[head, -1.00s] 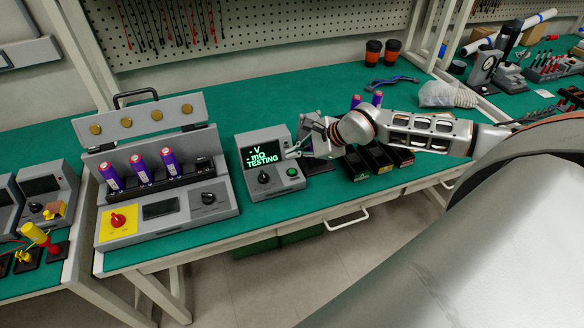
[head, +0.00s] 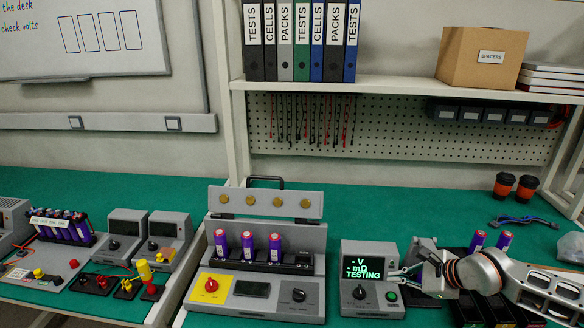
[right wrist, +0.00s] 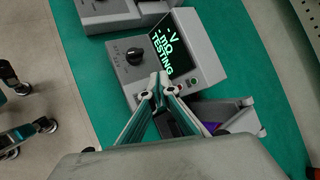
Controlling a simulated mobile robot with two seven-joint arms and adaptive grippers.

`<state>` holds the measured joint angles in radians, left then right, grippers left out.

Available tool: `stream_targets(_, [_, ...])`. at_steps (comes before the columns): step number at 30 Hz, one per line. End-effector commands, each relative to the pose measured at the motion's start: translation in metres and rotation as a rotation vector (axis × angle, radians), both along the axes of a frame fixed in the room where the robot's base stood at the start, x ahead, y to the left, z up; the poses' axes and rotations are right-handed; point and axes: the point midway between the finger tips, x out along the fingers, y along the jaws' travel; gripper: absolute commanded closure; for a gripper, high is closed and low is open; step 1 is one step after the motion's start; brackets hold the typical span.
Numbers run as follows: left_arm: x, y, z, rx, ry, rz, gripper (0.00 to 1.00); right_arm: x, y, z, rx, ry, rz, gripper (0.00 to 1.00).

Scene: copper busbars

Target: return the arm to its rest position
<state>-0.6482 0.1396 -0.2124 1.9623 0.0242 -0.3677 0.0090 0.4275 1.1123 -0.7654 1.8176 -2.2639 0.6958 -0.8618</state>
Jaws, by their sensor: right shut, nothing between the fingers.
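My right arm comes in from the right in the head view. My right gripper (head: 403,272) is shut and empty beside the right edge of the grey tester (head: 360,308), near its green button (head: 392,297). The tester's screen (head: 365,269) reads "-V -mΩ TESTING" in green. In the right wrist view the two fingers of this gripper (right wrist: 155,88) meet at their tips just in front of the tester (right wrist: 125,70); I cannot tell whether they touch it.
Left of the tester stands a larger grey device (head: 262,305) with an open lid and three purple cells (head: 248,246). Bins (head: 470,310) and purple cells (head: 504,240) lie close by the right arm. Two cups (head: 504,185) stand at the back right. Green bench lies bare behind the tester.

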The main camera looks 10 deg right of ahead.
Motion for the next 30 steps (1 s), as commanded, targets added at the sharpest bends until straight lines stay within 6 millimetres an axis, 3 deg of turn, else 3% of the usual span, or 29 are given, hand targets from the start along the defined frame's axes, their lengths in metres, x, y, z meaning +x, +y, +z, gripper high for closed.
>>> stream_targets(5, [0.000, 0.000, -0.001, 0.001, 0.002, 0.000, 0.60, -0.026, 0.078, -0.015, 0.329, 0.107, -0.049, 1.00])
stream_targets(9, [-0.001, 0.002, -0.004, 0.004, 0.007, 0.002, 0.60, -0.053, 0.155, -0.012, 0.769, 0.267, -0.181, 1.00])
stream_targets(13, [-0.002, 0.004, -0.006, 0.007, 0.011, 0.004, 0.60, -0.068, 0.195, -0.001, 1.166, 0.429, -0.360, 1.00])
stream_targets(16, [-0.003, 0.005, -0.007, 0.008, 0.013, 0.008, 0.60, -0.075, 0.206, 0.002, 1.458, 0.560, -0.533, 1.00])
stream_targets(20, [-0.003, 0.007, -0.008, 0.010, 0.015, 0.011, 0.60, -0.084, 0.203, -0.008, 1.816, 0.728, -0.805, 1.00])
stream_targets(23, [-0.003, 0.009, -0.010, 0.013, 0.016, 0.015, 0.60, -0.095, 0.190, -0.030, 2.073, 0.850, -1.050, 1.00])
stream_targets(28, [-0.004, 0.012, -0.012, 0.017, 0.022, 0.019, 0.60, -0.135, 0.165, -0.089, 2.463, 1.032, -1.534, 1.00])
stream_targets(29, [-0.004, 0.013, -0.013, 0.018, 0.023, 0.020, 0.60, -0.145, 0.161, -0.101, -2.458, -1.033, 1.583, 1.00])
stream_targets(30, [-0.004, 0.013, -0.013, 0.018, 0.023, 0.020, 0.60, -0.158, 0.157, -0.116, -2.331, -0.978, 1.567, 1.00])
